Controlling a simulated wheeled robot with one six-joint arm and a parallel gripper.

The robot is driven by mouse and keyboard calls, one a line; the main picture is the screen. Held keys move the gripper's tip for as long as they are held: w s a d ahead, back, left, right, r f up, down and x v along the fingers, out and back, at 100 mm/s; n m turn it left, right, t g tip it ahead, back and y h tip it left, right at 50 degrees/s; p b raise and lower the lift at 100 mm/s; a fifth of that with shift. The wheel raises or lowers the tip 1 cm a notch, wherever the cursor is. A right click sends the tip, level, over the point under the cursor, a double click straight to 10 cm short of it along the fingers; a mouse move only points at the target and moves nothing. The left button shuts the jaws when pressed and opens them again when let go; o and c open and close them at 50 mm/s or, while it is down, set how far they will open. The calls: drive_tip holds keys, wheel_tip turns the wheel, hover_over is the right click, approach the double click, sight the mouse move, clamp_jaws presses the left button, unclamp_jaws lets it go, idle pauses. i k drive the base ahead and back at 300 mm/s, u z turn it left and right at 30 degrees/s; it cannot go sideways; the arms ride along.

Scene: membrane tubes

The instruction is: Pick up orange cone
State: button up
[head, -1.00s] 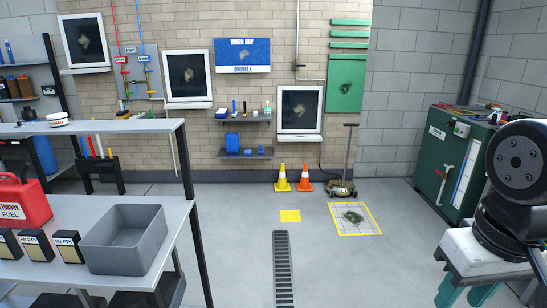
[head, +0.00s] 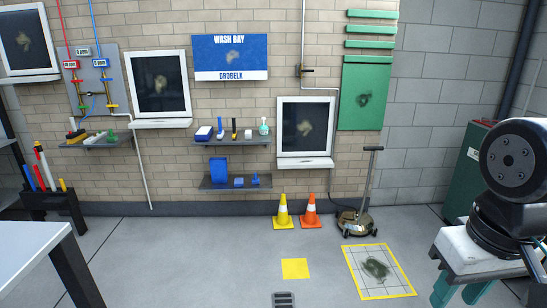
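The orange cone (head: 311,213) stands upright on the floor close to the brick wall, near the middle of the head view. It has a white band. A yellow cone (head: 283,214) stands upright just to its left, close beside it. Part of my arm shows at the right edge of the head view, but my gripper is not in view.
A floor cleaning machine (head: 359,212) with a tall handle stands right of the cones. A yellow floor square (head: 295,268) and a yellow-framed stained panel (head: 354,269) lie in front. A table (head: 28,254) is at lower left. The floor between is open.

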sight(310, 220)
drive_tip(key=z, duration=0.1)
drive_tip(key=i, duration=2)
drive_tip(key=z, duration=0.3)
drive_tip(key=i, duration=2.2)
drive_tip(key=z, duration=0.15)
